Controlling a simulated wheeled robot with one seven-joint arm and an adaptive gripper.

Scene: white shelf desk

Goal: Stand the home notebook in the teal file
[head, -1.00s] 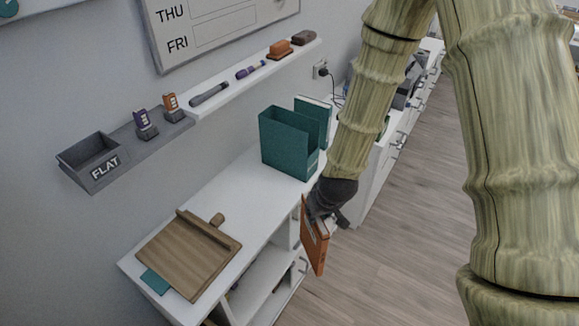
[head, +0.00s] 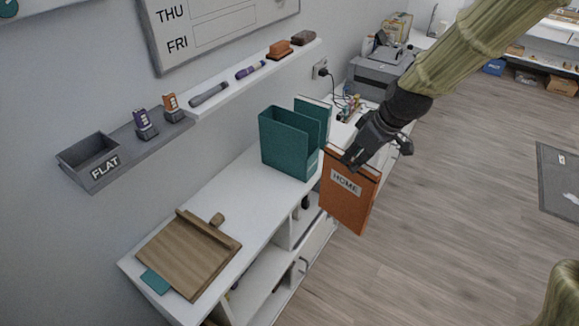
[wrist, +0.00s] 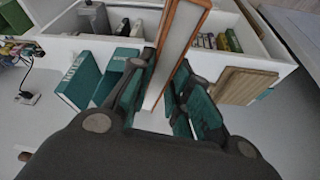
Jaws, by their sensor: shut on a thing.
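The orange notebook (head: 347,207) labelled HOME hangs upright from my gripper (head: 354,158), a little in front of the desk's edge. My gripper is shut on its top edge. In the wrist view the notebook (wrist: 181,45) runs between the two fingers (wrist: 160,105), with its pale page edges showing. The teal file (head: 287,146) stands on the white desk top, just left of the notebook in the head view. It is open at the top, and I cannot see to its bottom. The notebook is outside the file.
The white desk (head: 232,192) has clear room in front of the file. A wooden clipboard (head: 188,250) lies at its near end over a teal item (head: 155,281). A wall ledge (head: 250,77) holds markers. A grey printer (head: 380,75) stands farther back.

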